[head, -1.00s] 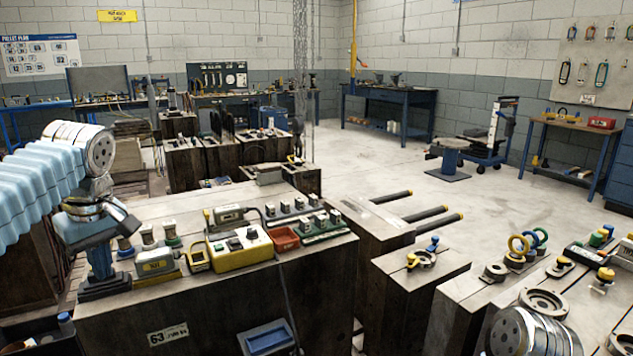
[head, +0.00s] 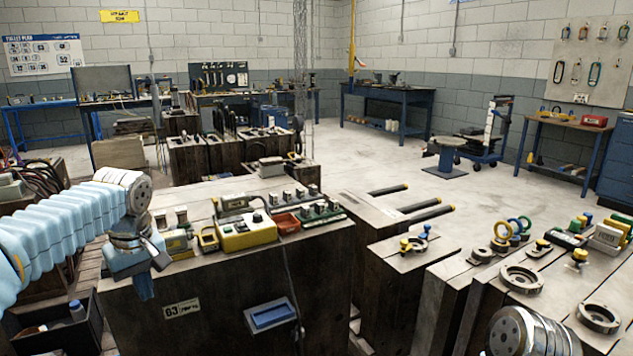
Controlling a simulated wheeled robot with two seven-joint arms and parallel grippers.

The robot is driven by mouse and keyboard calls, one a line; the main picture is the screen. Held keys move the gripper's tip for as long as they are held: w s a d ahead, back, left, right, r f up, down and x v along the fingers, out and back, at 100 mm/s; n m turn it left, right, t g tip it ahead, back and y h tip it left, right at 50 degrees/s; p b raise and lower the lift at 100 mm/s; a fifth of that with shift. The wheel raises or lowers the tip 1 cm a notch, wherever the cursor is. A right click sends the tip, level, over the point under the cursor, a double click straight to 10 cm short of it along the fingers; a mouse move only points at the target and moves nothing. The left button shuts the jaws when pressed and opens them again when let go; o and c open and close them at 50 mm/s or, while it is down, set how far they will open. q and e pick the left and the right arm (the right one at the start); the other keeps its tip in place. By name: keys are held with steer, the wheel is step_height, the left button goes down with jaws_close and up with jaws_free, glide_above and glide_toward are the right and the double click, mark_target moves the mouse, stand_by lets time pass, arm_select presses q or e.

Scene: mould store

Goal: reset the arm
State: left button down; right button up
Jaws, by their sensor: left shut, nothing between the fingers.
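My left arm comes in from the left in a pale blue ribbed sleeve. My left gripper (head: 146,290) points down, shut and empty, in front of the left part of the near dark block (head: 230,290). Whether it touches the block cannot be told. Of my right arm only a round metal wrist part shows at the bottom right; its gripper is out of view.
On the near block stand a yellow control box (head: 246,232), a red tray (head: 286,222) and several small devices. A blue tray (head: 271,315) is on its front. A black bin (head: 60,325) is at lower left. Blocks with rings (head: 520,279) stand right. Open floor (head: 340,165) lies behind.

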arm_select(q)
steer(key=d+f+m+h, duration=0.15)
steer(key=d+f, duration=0.25)
steer(key=f, duration=0.5)
steer(key=d+f+m+h, duration=0.1)
steer(key=d+f+m, duration=0.1)
steer(key=d+f, duration=0.5)
steer(key=d+f+m+h, duration=0.1)
steer(key=d+f+m, duration=0.1)
steer(key=f, duration=0.9)
steer(key=s+d+f+m+h, duration=0.1)
steer(key=s+d+f, duration=0.3)
steer(key=s+f, duration=0.5)
steer(key=s+d+f+m+h, duration=0.1)
steer(key=s+d+f, duration=0.4)
steer(key=s+f, duration=0.5)
steer(key=shift+s+g, duration=0.4)
steer(key=shift+s, duration=0.5)
